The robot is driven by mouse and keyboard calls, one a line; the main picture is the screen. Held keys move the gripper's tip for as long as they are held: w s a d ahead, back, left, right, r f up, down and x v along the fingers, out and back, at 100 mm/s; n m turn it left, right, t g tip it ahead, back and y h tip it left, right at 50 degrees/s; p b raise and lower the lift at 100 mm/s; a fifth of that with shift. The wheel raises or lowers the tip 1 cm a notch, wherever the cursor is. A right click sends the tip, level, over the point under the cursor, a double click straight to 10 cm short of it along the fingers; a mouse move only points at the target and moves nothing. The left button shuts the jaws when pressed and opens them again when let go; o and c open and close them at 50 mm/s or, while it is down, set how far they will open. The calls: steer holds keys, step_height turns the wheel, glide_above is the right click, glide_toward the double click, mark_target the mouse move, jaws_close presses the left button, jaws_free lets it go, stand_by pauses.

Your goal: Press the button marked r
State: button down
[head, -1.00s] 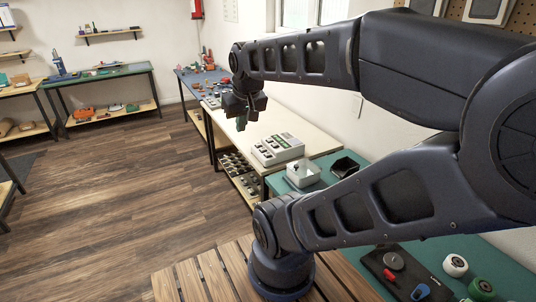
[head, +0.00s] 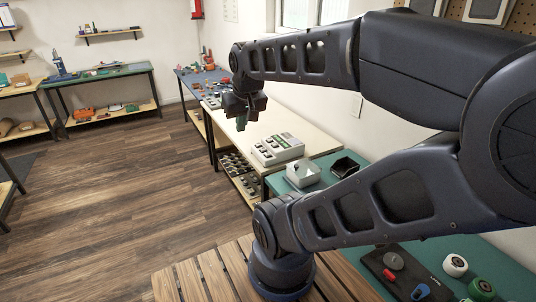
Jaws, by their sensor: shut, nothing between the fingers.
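A pale device with dark and light buttons on its top (head: 278,149) sits on the cream bench (head: 275,122). Its button marks are too small to read, so I cannot tell which one is marked r. My gripper (head: 241,122) hangs above the bench, to the left of and above the device in the head view. It is shut and empty, with its fingers pointing down, apart from the device.
A pale open box (head: 303,174) and a black tray (head: 346,167) stand on the green bench nearer me. A blue-grey bench (head: 200,76) with small items lies beyond. My arm crosses the right side. The wooden floor (head: 120,200) at left is clear.

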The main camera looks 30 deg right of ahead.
steer(key=w+d+f+m+h, duration=0.1)
steer(key=w+d+f, duration=0.1)
steer(key=w, duration=0.4)
steer(key=w+d+f, duration=0.1)
steer(key=w+f, duration=0.1)
steer(key=w, duration=0.4)
steer(key=m+t+y, duration=0.2)
steer(key=m+t, duration=0.3)
steer(key=m, duration=0.2)
glide_above(269, 154)
step_height(269, 154, down, 24)
steer(key=shift+r, duration=0.25)
steer(key=shift+f, duration=4.4)
steer(key=shift+f, duration=0.15)
